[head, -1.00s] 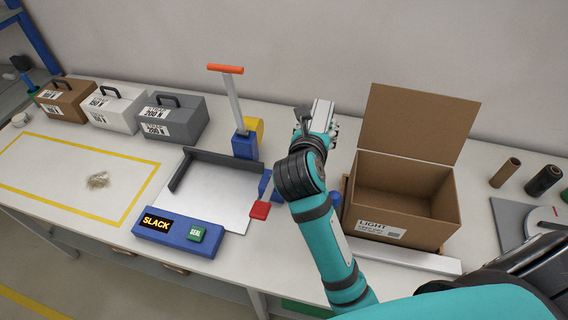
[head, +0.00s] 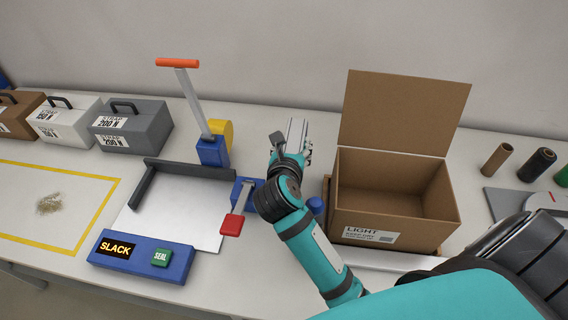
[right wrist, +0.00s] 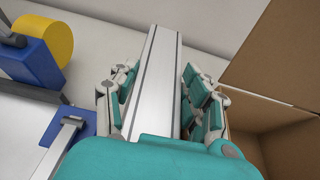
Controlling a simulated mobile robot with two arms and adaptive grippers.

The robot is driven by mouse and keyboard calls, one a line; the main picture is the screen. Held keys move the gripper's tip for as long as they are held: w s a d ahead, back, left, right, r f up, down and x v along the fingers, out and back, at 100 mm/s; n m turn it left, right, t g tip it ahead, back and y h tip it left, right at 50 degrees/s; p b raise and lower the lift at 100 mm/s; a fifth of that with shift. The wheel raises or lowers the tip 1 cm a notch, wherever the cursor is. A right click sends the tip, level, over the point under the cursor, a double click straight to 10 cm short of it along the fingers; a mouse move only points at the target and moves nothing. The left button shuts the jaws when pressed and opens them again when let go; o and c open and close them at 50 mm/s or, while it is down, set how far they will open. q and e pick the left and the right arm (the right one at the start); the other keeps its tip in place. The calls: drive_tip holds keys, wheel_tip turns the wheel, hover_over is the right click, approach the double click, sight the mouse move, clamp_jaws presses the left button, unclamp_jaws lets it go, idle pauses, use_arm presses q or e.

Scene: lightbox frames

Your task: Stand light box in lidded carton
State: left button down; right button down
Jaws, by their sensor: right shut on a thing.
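The lidded carton (head: 395,205) is brown, with its lid (head: 400,112) raised at the back and a LIGHT label on its front. Its open inside looks empty. It also shows at the right of the right wrist view (right wrist: 282,142). My right gripper (head: 292,145) is left of the carton, shut on a slim silver piece (head: 297,130), which I take for the light box. In the right wrist view, the piece (right wrist: 158,65) stretches away between the fingers of the gripper (right wrist: 157,88), with thin dark lines along it. Its far part and base are hard to make out. My left gripper is not in view.
A blue strapping tool with an orange-handled lever (head: 178,64) and red-tipped lever (head: 232,225) stands left of my gripper. Toolboxes (head: 130,128) stand at the back left; rolls (head: 536,165) stand right of the carton.

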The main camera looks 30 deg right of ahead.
drive_tip(key=shift+f+p, duration=0.3)
drive_tip(key=shift+f, duration=2.15)
drive_tip(key=shift+f, duration=0.2)
drive_tip(key=c, duration=0.6)
unclamp_jaws()
